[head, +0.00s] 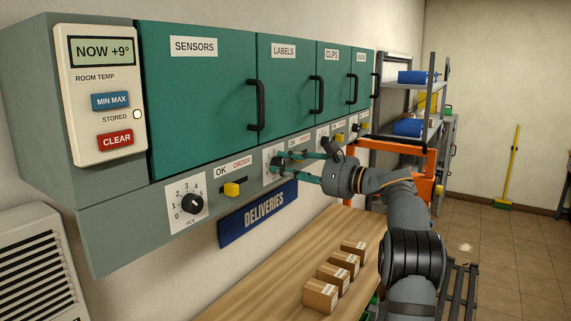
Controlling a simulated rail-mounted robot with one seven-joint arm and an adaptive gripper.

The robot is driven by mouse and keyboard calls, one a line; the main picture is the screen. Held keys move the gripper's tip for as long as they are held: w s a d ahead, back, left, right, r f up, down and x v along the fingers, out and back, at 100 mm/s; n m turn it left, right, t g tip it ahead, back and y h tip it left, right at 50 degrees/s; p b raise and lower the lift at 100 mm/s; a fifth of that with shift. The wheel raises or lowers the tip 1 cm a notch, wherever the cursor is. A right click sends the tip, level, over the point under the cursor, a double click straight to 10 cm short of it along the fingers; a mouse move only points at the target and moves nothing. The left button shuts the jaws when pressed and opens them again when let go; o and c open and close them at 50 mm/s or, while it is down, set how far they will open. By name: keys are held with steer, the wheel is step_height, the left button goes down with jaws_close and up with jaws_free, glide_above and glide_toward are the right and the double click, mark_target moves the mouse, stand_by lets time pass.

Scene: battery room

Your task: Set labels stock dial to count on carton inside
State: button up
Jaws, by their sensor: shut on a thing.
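The LABELS door (285,88) is a teal cabinet door with a black handle, and it is closed. Whatever is inside, including any carton, is hidden. Below it on the grey strip is the labels stock dial (269,158), a white plate with a black knob partly hidden by my fingers. My gripper (283,164) comes from the right with its teal fingers at this dial, shut on the knob. The dial's setting cannot be read here.
The closed SENSORS door (200,120) is to the left, above its dial (188,203) and yellow slider (232,189). Closed CLIPS (331,85) and BULBS (360,80) doors are to the right. Several cartons (321,295) stand on the wooden bench (250,294) below.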

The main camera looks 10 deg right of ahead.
steer(key=m, duration=0.1)
steer(key=m+p, duration=0.1)
steer(key=m, duration=0.1)
steer(key=shift+d+r+m, duration=0.2)
steer(key=shift+d+m, duration=0.05)
steer(key=shift+m, duration=0.15)
steer(key=m+p, duration=0.1)
steer(key=m, duration=0.1)
steer(key=m+p, duration=0.1)
steer(key=m, duration=0.1)
steer(key=shift+f+m+p, duration=0.2)
steer(key=shift+m+p, duration=0.1)
steer(key=shift+p, duration=0.1)
steer(key=m+p, duration=0.2)
steer(key=m, duration=0.1)
steer(key=shift+a+f+m, duration=0.1)
steer(key=shift+f+m, duration=0.05)
steer(key=shift+m, duration=0.15)
steer(key=shift+a+f+m+p, duration=0.1)
steer(key=shift+f+m+p, duration=0.1)
steer(key=shift+m+p, duration=0.6)
steer(key=shift+f+m+p, duration=0.15)
steer(key=shift+m+p, duration=0.5)
steer(key=shift+m, duration=0.25)
steer(key=shift+f, duration=0.1)
steer(key=o, duration=1.1)
steer(key=shift+r, duration=0.2)
steer(key=shift+o, duration=0.2)
steer(key=shift+r, duration=0.15)
